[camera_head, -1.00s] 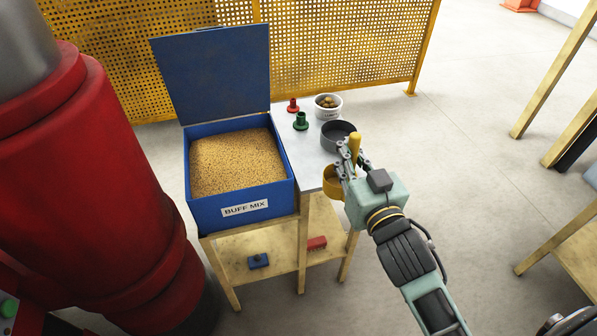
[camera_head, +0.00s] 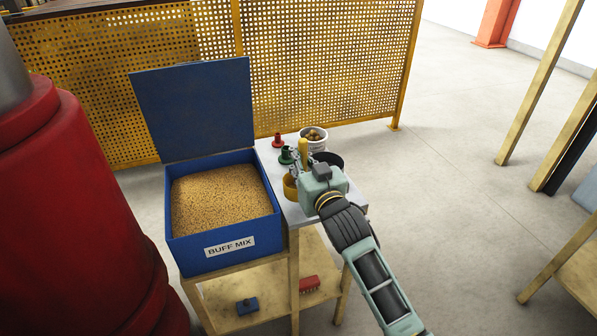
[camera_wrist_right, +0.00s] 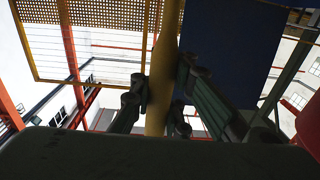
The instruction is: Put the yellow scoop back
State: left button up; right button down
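The yellow scoop shows its upright handle (camera_head: 303,153) and its cup (camera_head: 290,187) in the head view, over the metal side top by the blue box. My right gripper (camera_head: 300,168) is shut on the handle. In the right wrist view the yellow handle (camera_wrist_right: 158,85) stands between the two fingers (camera_wrist_right: 155,105). The gripper body hides part of the scoop, and I cannot tell whether the cup touches the top. My left gripper is not in view.
A blue BUFF MIX box (camera_head: 223,257) with its lid (camera_head: 195,108) open holds buff grains. A red piece (camera_head: 278,140), a green piece (camera_head: 286,155), a white tub (camera_head: 313,143) and a dark round dish (camera_head: 330,158) stand on the metal top. A perforated yellow fence (camera_head: 320,60) is behind.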

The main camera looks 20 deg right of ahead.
aim_at(290, 189)
notch_tip(290, 189, down, 4)
jog(key=shift+w+a+r, duration=0.1)
jog(key=shift+f, duration=0.2)
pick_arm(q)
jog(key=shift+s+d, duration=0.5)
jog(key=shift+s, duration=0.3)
pick_arm(e)
jog(key=shift+f, duration=0.2)
jog(key=c, duration=1.7)
grip_release()
jog(key=shift+c, duration=0.2)
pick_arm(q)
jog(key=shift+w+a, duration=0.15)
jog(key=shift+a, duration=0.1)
pick_arm(e)
jog(key=shift+o, duration=0.3)
jog(key=shift+r, duration=0.1)
